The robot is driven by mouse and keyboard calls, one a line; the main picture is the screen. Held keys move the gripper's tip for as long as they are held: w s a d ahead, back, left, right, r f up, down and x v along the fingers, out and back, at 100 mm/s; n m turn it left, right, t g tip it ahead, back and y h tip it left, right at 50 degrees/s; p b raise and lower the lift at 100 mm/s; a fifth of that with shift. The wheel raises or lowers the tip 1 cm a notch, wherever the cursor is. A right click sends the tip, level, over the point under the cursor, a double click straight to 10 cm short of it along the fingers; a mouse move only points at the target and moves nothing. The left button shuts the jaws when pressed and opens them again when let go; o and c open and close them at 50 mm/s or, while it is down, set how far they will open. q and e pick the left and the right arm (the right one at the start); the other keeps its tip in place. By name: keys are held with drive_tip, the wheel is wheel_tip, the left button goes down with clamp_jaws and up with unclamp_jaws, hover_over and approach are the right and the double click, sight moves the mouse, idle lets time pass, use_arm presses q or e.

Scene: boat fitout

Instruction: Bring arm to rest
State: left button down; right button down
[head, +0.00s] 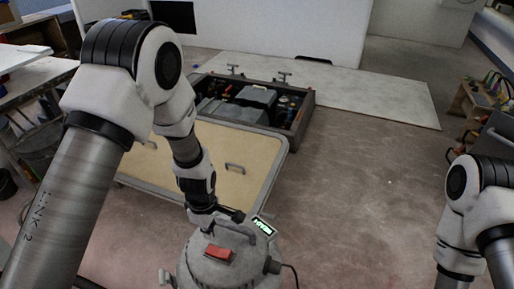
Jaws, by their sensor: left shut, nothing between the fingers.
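My left arm (112,110) comes in from the left and bends down toward the centre. Its left gripper (238,215) is small and dark in the head view, shut and empty, just above or beside the top of a grey rounded machine (205,270). I cannot tell whether it touches the machine. My right arm (466,215) shows folded at the right edge; its gripper is outside the picture.
The grey machine has a red block (217,253), a lit display (263,227) and a cable. Behind it lies a tan hatch panel (225,152) beside an open compartment (300,128) with equipment. A cluttered bench (20,58) is at left. Floor (365,190) is clear at centre right.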

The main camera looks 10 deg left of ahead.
use_arm(q)
drive_tip(key=shift+g, duration=0.8)
drive_tip(key=s+f, duration=0.4)
drive_tip(key=s, duration=0.1)
drive_tip(key=shift+a+f, duration=0.1)
drive_tip(key=shift+f, duration=0.3)
drive_tip(key=s+a+f+m+g, duration=0.1)
drive_tip(key=s+f+m, duration=0.25)
drive_tip(key=s, duration=0.65)
drive_tip(key=s+a+f+m+g, duration=0.1)
drive_tip(key=s+f+m, duration=0.3)
drive_tip(key=s, duration=0.5)
wheel_tip(320, 180, up, 17)
drive_tip(key=w+m+t+p, duration=0.2)
drive_tip(key=m+p, duration=0.6)
drive_tip(key=p, duration=0.8)
drive_tip(key=shift+d+f+t+p, duration=0.2)
drive_tip(key=shift+t+p, duration=0.15)
drive_tip(key=shift+t, duration=0.45)
drive_tip(key=shift+w+m, duration=0.1)
drive_tip(key=shift+m, duration=0.15)
